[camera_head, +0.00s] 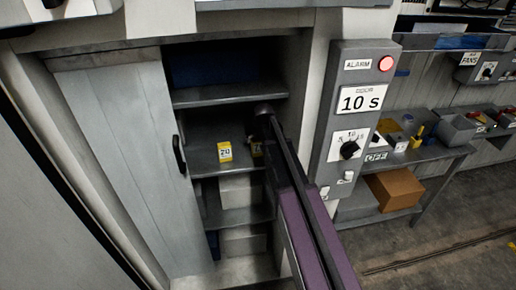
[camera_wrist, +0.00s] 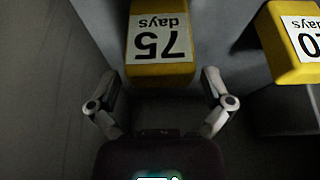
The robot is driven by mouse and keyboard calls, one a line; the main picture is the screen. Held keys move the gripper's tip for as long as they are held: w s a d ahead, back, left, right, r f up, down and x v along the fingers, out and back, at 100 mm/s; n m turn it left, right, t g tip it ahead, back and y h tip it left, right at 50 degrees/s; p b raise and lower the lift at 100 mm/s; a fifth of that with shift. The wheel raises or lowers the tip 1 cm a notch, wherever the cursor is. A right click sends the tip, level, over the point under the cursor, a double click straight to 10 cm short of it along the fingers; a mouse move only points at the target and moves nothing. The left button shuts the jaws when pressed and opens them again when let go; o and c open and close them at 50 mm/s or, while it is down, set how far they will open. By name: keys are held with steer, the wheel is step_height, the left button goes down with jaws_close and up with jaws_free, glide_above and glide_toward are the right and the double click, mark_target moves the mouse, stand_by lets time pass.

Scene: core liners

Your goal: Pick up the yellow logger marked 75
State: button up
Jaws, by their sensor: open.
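The yellow logger marked 75 (camera_wrist: 160,69) is at the top middle of the wrist view, its white label reading "75 days" upside down. My gripper (camera_wrist: 163,80) is open, one finger on each side of the logger's near end. No contact between fingers and logger can be made out.
A second yellow logger (camera_wrist: 293,68) stands at the right in the wrist view. A similar one (camera_head: 225,152) is on the cabinet shelf (camera_head: 207,169). Another shelf (camera_head: 215,95) lies above. The sliding door (camera_head: 125,150) and alarm panel (camera_head: 357,115) flank the opening.

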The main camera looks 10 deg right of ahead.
steer(key=shift+b+x, duration=0.95)
steer(key=shift+x, duration=0.45)
steer(key=shift+s, duration=0.15)
steer(key=shift+s, duration=0.1)
steer(key=c, duration=1)
